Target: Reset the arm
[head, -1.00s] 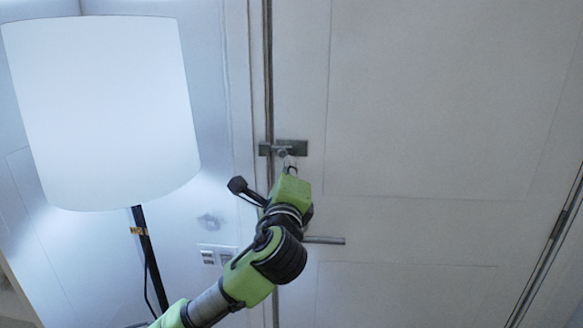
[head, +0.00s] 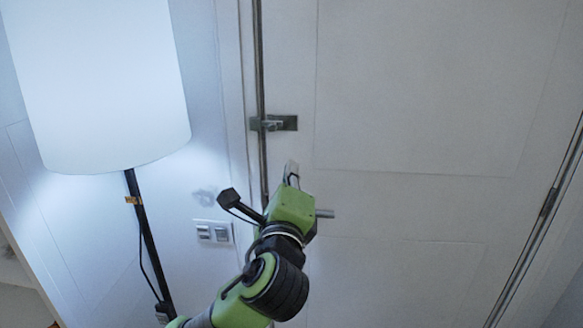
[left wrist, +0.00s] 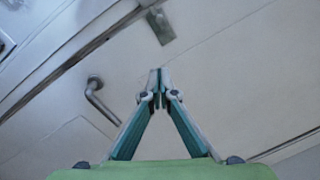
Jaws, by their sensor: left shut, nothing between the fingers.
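My left gripper (head: 291,174) is in front of the white door (head: 420,90), below the metal latch (head: 274,123) and apart from it in the picture. In the left wrist view the two fingers (left wrist: 159,84) meet at their tips, shut with nothing between them. The latch shows above them there (left wrist: 160,24). The door's lever handle (left wrist: 98,98) shows left of the fingers. In the head view my left arm partly hides the handle, and its end (head: 325,213) sticks out to the right. My right gripper is not in view.
A lit floor lamp with a white shade (head: 95,85) and dark pole (head: 147,245) stands left of my arm. A wall switch plate (head: 213,232) is beside the door frame. The door's area right of my arm is clear.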

